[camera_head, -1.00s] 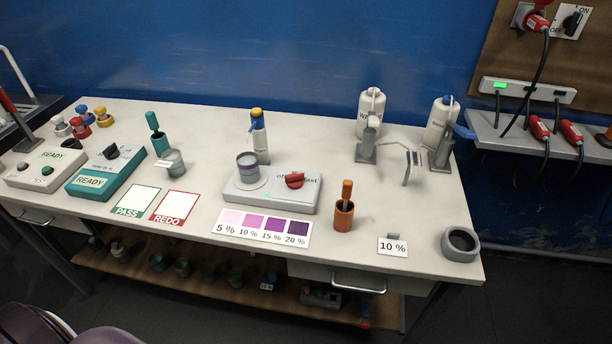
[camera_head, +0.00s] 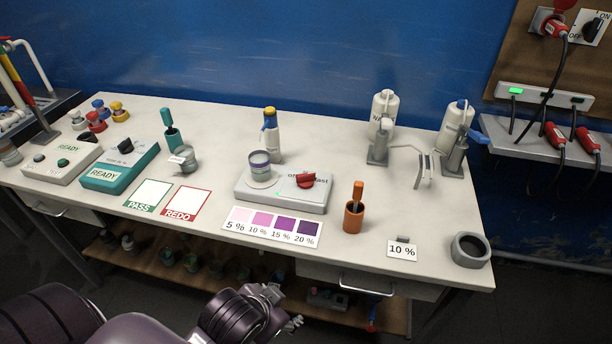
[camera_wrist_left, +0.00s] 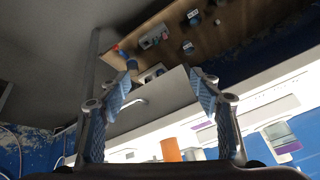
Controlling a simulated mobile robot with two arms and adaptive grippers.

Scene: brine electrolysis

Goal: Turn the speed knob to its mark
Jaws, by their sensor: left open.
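The speed knob (camera_head: 306,180) is red and sits on the right part of the white stirrer (camera_head: 275,198), beside printed lettering partly hidden by it. A grey-banded beaker (camera_head: 260,170) stands on the stirrer's left part. My left gripper (camera_head: 287,308) is low in front of the table's front edge, well apart from the knob. In the left wrist view its two blue-padded fingers (camera_wrist_left: 160,88) are spread with nothing between them. The knob cannot be made out there. My right gripper is not in view.
The colour chart (camera_head: 270,226) lies in front of the stirrer. An orange holder (camera_head: 354,215) stands to the right, with a 10 % card (camera_head: 402,250) and grey ring (camera_head: 470,250) beyond. A drawer handle (camera_head: 366,287) juts below the tabletop.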

